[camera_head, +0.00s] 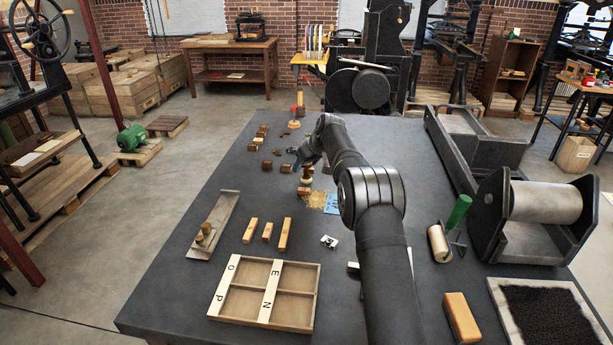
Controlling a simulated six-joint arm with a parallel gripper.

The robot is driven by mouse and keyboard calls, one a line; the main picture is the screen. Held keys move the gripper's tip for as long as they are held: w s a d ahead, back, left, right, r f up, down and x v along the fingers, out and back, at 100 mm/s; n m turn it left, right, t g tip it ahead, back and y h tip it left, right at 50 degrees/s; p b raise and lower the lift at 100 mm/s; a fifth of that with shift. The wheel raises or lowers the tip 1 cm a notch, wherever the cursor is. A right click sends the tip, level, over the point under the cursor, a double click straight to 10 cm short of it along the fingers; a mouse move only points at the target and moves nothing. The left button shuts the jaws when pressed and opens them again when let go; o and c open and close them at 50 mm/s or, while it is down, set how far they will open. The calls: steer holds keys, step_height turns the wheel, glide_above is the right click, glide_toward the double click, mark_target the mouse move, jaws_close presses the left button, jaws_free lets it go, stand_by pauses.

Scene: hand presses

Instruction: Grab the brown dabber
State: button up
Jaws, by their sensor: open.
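Several small brown blocks (268,165) lie behind and left. A gold patch (316,200) and blue card (332,204) lie close in front of the dabber. Wooden bars (250,231), a compartment tray (313,297) and a green-handled roller (439,243) are nearer.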

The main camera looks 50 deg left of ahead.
steer(key=shift+c, duration=0.4)
steer(key=c, duration=1)
steer(key=shift+c, duration=0.2)
